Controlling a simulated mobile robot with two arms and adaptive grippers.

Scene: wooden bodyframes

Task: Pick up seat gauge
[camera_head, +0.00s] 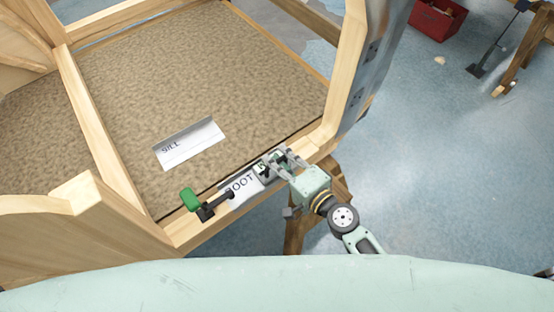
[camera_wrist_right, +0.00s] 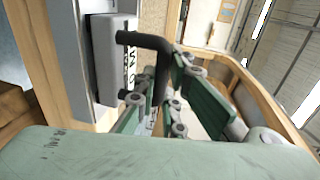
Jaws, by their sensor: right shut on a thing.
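My right gripper (camera_head: 270,164) is at the front wooden rail of the frame, beside a pale plate (camera_head: 240,187) whose lettering partly reads "OOT". In the right wrist view its green-padded fingers close around a bent black handle (camera_wrist_right: 160,60), which stands out from a grey block (camera_wrist_right: 105,55). Some lettering beside the handle is partly hidden by the fingers, so I cannot read a "seat" label. Another plate, marked "SILL" (camera_head: 190,145), lies on the brown floor panel. My left gripper is not in view.
A clamp with a green knob (camera_head: 190,199) and black body sits on the front rail, left of my right gripper. Wooden posts (camera_head: 345,75) rise around the brown panel (camera_head: 230,85). A red toolbox (camera_head: 437,20) stands far right. The blue-grey floor (camera_head: 450,150) at right is mostly clear.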

